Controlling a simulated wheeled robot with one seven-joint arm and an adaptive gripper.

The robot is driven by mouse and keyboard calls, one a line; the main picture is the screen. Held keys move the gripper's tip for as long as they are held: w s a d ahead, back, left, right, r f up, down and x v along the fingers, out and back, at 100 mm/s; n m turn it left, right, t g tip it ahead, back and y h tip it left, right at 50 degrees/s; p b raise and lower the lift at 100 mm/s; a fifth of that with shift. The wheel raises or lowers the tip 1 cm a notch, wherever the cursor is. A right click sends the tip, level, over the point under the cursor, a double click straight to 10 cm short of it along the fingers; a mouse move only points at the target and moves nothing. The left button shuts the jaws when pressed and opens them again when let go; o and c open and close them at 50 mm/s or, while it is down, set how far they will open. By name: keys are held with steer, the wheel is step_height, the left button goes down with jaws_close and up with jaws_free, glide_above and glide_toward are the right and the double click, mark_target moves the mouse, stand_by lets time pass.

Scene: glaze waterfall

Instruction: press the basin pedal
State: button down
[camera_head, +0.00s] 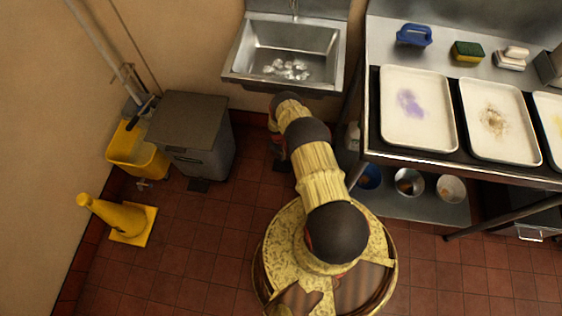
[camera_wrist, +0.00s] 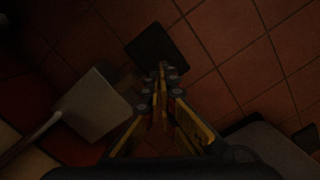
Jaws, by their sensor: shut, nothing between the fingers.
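The basin (camera_head: 288,52) is a steel sink on the wall in the head view. In the wrist view a dark flat square pad (camera_wrist: 152,42), which looks like the basin pedal, lies low over the red tiles. My gripper (camera_wrist: 163,68) is shut and empty, pointing down, its tips at the near edge of the pad in the picture. I cannot tell whether they touch it.
A grey bin (camera_head: 190,135) with its own dark pedal (camera_head: 198,185) stands left of the basin. A steel table (camera_head: 460,168) with white trays stands right. A pale box (camera_wrist: 92,105) is beside the pad.

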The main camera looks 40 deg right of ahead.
mark_target(278, 162)
steer(key=shift+s+f+b, duration=0.2)
steer(key=shift+f+b, duration=0.6)
steer(key=shift+f, duration=0.9)
steer(key=shift+s+f+b, duration=0.15)
steer(key=shift+f+b, duration=0.65)
steer(key=shift+f, duration=1)
steer(key=shift+s+f, duration=0.1)
steer(key=shift+f, duration=1.95)
steer(key=shift+w+a+r, duration=0.1)
steer(key=shift+w+r, duration=0.2)
steer(key=shift+w, duration=0.5)
steer(key=shift+w+a+r, duration=0.1)
steer(key=shift+w+r, duration=0.15)
steer(key=shift+w, duration=0.55)
steer(key=shift+d+r, duration=0.1)
steer(key=shift+r, duration=0.05)
steer(key=shift+w+r, duration=0.2)
steer(key=shift+r, duration=1.6)
steer(key=shift+w+r, duration=0.2)
steer(key=shift+r, duration=1.6)
